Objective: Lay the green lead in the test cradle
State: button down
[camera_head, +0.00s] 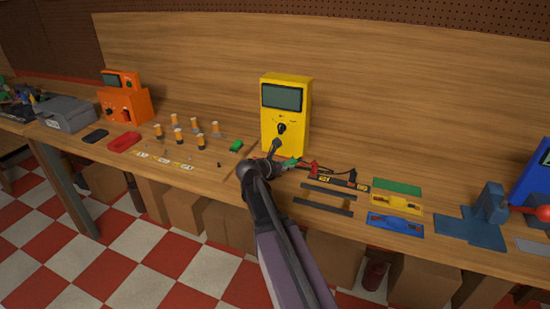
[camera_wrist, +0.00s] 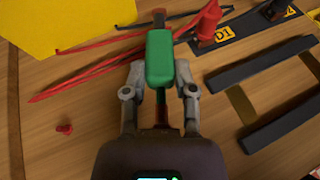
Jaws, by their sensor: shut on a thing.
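In the wrist view the green lead (camera_wrist: 160,58), a rounded green block with a dark tip and a dark red part below, sits between the two fingers of my gripper (camera_wrist: 161,80). The fingers are shut on its sides. In the head view my gripper (camera_head: 276,160) is low over the bench in front of the yellow meter, and the green lead (camera_head: 292,162) shows at its end. Two parallel dark bars (camera_head: 325,192), perhaps the test cradle, lie to the right; they also show in the wrist view (camera_wrist: 262,62). I cannot tell the lead's exact height.
The yellow meter (camera_head: 299,128) stands just behind my gripper. Several cylinders stand left.

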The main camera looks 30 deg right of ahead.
jog(key=shift+s+d+f, duration=0.1)
jog(key=shift+f, duration=0.4)
send_over(316, 160)
jog(key=a, duration=0.2)
jog(key=shift+s+d, duration=0.2)
jog(key=shift+s, duration=0.1)
dwell(0.4)
jog(key=shift+w+d, duration=0.15)
jog(key=shift+d, duration=0.2)
jog(key=shift+w+d+f+b, duration=0.1)
jog(key=shift+d+f+b, duration=0.1)
jog(key=shift+f+b, duration=0.35)
jog(key=shift+d+f+b, duration=0.15)
jog(key=shift+f+b, duration=0.2)
jog(key=shift+b, duration=0.25)
jog(key=shift+f+b, duration=0.85)
jog(key=shift+f, duration=0.15)
jog(key=c, duration=0.7)
grip_release()
